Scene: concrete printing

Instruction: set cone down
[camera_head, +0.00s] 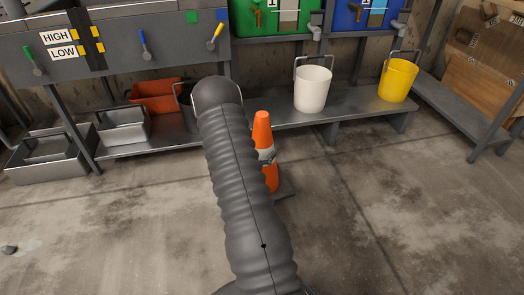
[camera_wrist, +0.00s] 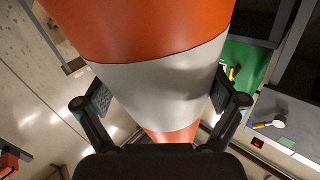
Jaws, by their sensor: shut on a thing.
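The orange cone (camera_head: 263,125) with a white band shows in the head view just right of my dark ribbed arm, which hides its left side. It looks upright, and part of its dark base (camera_head: 286,189) shows low on the right. I cannot tell whether the base touches the floor. In the wrist view the cone (camera_wrist: 150,30) fills the upper middle, close to the camera. My gripper (camera_wrist: 160,96) is shut on it, one finger on each side of the white band.
A low grey shelf (camera_head: 345,103) behind the cone carries a white bucket (camera_head: 313,90) and a yellow bucket (camera_head: 398,80). Metal trays (camera_head: 50,158) and a red bin (camera_head: 157,93) are at the left. Open concrete floor (camera_head: 400,215) lies in front and right. A stone (camera_head: 9,249) lies far left.

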